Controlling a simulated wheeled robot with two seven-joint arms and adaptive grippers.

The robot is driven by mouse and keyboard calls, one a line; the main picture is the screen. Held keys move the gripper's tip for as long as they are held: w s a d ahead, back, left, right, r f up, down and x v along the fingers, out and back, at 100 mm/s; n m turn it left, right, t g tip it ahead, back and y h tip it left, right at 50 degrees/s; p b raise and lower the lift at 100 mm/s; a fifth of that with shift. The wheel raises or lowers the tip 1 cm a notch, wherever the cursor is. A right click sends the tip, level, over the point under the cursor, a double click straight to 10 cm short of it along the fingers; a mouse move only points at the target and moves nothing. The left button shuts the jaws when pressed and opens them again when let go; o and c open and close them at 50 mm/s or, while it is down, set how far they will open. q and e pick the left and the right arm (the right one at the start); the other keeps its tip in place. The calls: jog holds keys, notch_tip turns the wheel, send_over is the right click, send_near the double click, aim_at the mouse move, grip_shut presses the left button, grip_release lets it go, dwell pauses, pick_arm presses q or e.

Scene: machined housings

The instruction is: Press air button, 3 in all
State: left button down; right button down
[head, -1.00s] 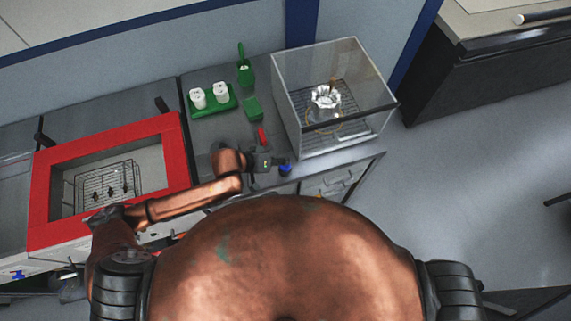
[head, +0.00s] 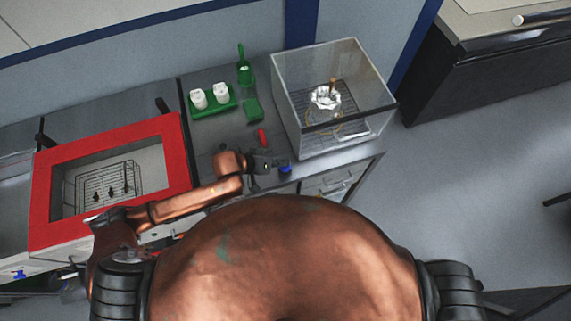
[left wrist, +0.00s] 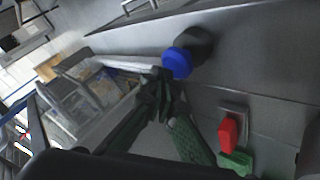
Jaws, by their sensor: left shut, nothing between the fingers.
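A round blue button (head: 285,169) sits near the front edge of the counter, below the clear box. In the left wrist view the blue button (left wrist: 177,62) has a dark round base. My left gripper (head: 272,164) is shut and empty, just left of the blue button in the head view. In the left wrist view its fingertips (left wrist: 160,90) are close beside the button; I cannot tell whether they touch. A red piece (head: 262,137) lies behind the gripper on the counter; it also shows in the left wrist view (left wrist: 228,133). My right gripper is out of view.
A clear box (head: 345,140) holding a white part on a grid stands behind the button. A green tray (head: 222,106) with two white parts and a green scoop (head: 244,72) are farther back. A red-framed basin (head: 180,150) with a wire basket is left.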

pick_arm(q)
jog(key=shift+f, duration=0.8)
dwell(0.9)
jog(key=shift+r+p, duration=1.2)
jog(key=shift+p, duration=0.1)
notch_tip(320, 180, up, 5)
jog(key=p, duration=0.6)
jog(key=shift+r, duration=0.1)
jog(key=shift+d, duration=0.1)
dwell(1.5)
